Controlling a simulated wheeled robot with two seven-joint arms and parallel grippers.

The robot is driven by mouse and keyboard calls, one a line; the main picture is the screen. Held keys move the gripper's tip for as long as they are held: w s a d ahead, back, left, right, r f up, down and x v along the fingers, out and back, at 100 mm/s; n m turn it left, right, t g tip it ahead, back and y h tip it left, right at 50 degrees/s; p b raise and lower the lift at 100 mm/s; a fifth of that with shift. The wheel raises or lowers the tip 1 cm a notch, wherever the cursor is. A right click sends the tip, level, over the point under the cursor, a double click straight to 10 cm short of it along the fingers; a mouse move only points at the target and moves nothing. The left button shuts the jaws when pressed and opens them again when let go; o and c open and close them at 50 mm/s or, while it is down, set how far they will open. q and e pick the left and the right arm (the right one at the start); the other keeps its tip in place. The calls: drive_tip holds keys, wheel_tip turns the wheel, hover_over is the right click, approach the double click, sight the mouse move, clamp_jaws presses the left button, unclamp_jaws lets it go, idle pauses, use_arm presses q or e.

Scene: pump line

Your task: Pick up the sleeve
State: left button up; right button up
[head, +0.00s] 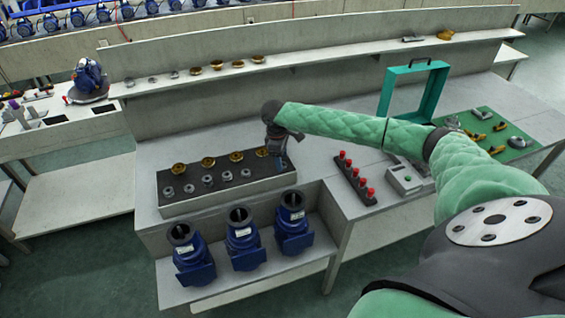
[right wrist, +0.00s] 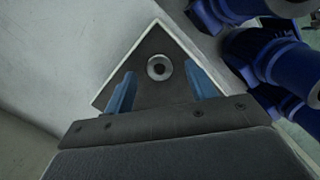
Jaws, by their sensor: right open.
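My right gripper (head: 277,150) is over the right end of the dark parts tray (head: 215,202). In the right wrist view its two blue fingers (right wrist: 162,88) are apart with nothing held. A small grey ring-shaped part (right wrist: 159,68), which looks like a sleeve seen from above, lies on the tray corner (right wrist: 139,56) between the fingers, near their tips. Whether the fingers touch it I cannot tell. In the head view the gripper hides this spot. Several grey ring-like parts (head: 207,181) stand in the tray's front row. My left gripper is not in view.
Brass parts (head: 208,162) fill the tray's back row. Blue pumps (head: 244,240) stand on the lower shelf in front. Red-topped pieces (head: 356,178), a grey box (head: 404,180) and a teal frame (head: 412,92) are to the right. A raised shelf (head: 320,56) runs behind.

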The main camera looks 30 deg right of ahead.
drive_tip(key=shift+f, duration=0.45)
drive_tip(key=shift+d, duration=0.1)
drive_tip(key=c, duration=1.1)
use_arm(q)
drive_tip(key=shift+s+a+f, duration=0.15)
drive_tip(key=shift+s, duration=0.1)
use_arm(e)
drive_tip(key=shift+o, duration=0.2)
